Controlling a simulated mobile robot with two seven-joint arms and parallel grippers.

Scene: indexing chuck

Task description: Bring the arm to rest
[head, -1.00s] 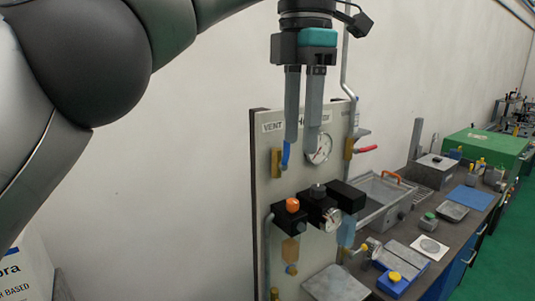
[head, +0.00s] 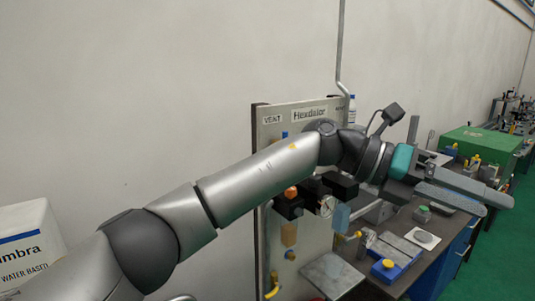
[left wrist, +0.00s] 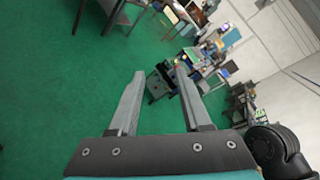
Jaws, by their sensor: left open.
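My left arm (head: 265,170) reaches across the head view from the lower left to the right. Its left gripper (head: 498,206) is open and empty, with its two grey fingers pointing right, in front of the bench. In the left wrist view the fingers (left wrist: 159,73) stand apart with nothing between them, above the green floor (left wrist: 60,70). My right gripper is not in view.
A grey panel (head: 300,262) with valves and a gauge stands behind my forearm, partly hidden. A white box (head: 30,245) is at the lower left.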

